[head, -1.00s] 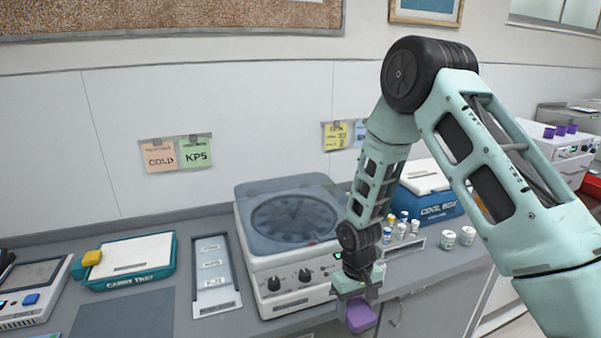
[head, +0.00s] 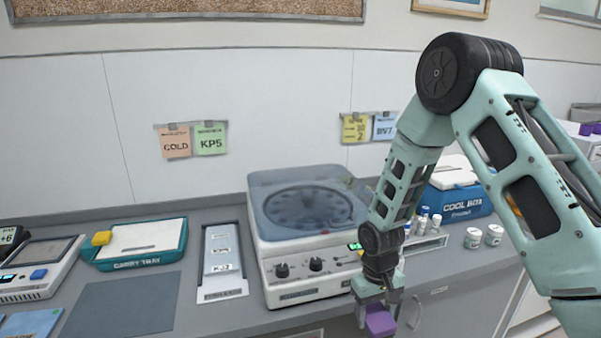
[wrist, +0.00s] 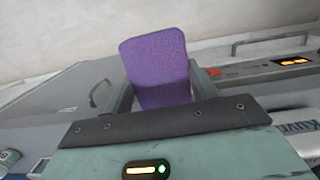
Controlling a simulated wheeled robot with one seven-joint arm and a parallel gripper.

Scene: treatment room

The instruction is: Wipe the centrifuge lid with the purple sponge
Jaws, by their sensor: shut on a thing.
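The centrifuge (head: 310,262) stands on the counter with its translucent blue-grey lid (head: 310,205) shut; a dark rotor shows through it. My gripper (head: 378,308) is shut on the purple sponge (head: 380,320). It hangs in front of the counter edge, to the right of the centrifuge's front and below the lid's height, apart from the lid. In the wrist view the sponge (wrist: 158,70) stands out beyond my gripper.
A teal carry tray (head: 105,262) with a yellow sponge (head: 102,238) and a narrow labelled tray (head: 222,285) lie left of the centrifuge. Small bottles, white jars (head: 473,238) and a blue cool box (head: 455,205) stand to the right. A grey mat (head: 125,305) is bare.

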